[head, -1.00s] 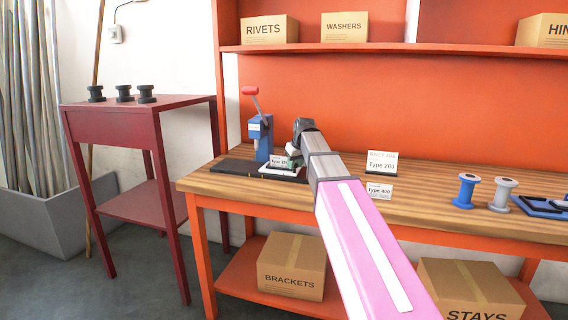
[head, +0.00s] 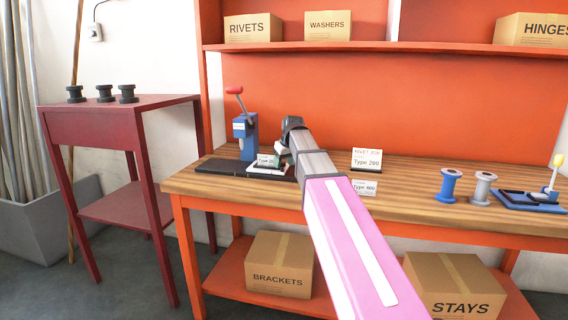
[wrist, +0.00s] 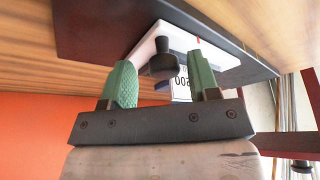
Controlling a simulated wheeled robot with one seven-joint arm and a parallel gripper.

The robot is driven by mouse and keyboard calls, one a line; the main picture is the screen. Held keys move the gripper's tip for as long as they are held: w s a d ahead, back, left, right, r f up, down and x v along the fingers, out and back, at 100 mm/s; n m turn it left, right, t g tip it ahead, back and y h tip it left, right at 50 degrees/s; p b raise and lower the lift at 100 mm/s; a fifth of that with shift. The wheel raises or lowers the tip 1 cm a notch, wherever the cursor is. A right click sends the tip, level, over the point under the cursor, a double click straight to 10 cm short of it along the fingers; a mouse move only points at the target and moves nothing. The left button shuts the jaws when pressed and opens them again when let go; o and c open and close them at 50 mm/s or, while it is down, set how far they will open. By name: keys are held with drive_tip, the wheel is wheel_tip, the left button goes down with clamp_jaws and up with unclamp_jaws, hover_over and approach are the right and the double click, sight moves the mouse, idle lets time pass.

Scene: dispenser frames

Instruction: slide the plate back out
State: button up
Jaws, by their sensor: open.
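The plate (wrist: 222,61) is white and lies on a long dark base (wrist: 90,25) on the workbench. In the wrist view a black knob (wrist: 162,60) stands on it. My gripper (wrist: 160,75) is open, with a green finger on either side of the knob; I cannot tell whether either touches it. In the head view my gripper (head: 281,153) is over the right part of the base, and the plate's white edge (head: 264,171) shows there. A small label card (head: 268,160) partly hides the plate. A blue press (head: 246,136) with a red-tipped lever stands behind the base.
Type cards (head: 366,159) stand right of my arm. A blue spool (head: 450,186), a grey spool (head: 482,188) and a blue device (head: 530,198) are further right on the bench. A red side table (head: 120,120) with black spools stands left. The base's left part is bare.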

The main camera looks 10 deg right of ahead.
drive_tip(key=v, duration=1)
drive_tip(key=shift+s+r, duration=0.2)
drive_tip(key=shift+r, duration=0.05)
drive_tip(key=shift+d, duration=0.1)
